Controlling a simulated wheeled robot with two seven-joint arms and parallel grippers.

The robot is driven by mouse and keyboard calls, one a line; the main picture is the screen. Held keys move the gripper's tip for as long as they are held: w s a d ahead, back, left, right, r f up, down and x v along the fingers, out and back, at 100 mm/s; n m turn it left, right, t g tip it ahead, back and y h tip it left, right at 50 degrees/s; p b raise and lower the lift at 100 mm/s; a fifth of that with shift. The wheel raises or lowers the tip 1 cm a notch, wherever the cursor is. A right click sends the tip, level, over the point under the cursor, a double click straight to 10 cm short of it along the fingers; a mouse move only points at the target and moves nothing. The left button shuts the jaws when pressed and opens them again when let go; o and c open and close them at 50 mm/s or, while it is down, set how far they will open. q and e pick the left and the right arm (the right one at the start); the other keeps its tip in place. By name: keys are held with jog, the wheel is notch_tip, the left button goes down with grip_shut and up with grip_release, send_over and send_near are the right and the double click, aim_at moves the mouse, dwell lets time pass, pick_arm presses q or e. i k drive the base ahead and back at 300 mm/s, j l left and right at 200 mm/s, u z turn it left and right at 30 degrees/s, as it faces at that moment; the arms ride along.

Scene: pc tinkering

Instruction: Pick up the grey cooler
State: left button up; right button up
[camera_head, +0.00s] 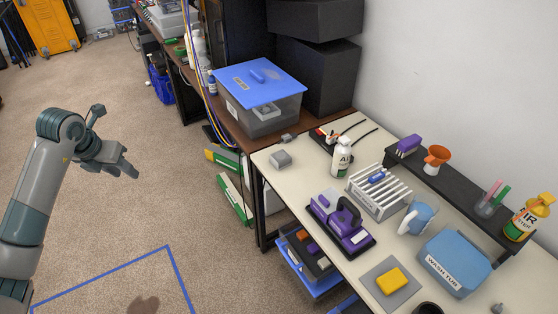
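My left gripper (116,141) is out over the carpet, well to the left of the table and apart from the block. Its fingers look spread, with nothing between them. My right gripper is not in view.
The cream table (288,186) also holds a white bottle (341,157), a white rack (379,192), a purple tool tray (341,222) and a blue wash tub (454,262). A blue-lidded bin (262,112) stands behind on a brown desk. Carpet between arm and table is clear.

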aim_at(280, 158)
jog(key=i+j+z, duration=0.1)
jog(key=z, duration=0.3)
jog(key=i+j+z, duration=0.1)
jog(key=z, duration=0.3)
jog(key=j+z, duration=0.2)
jog(key=z, duration=0.2)
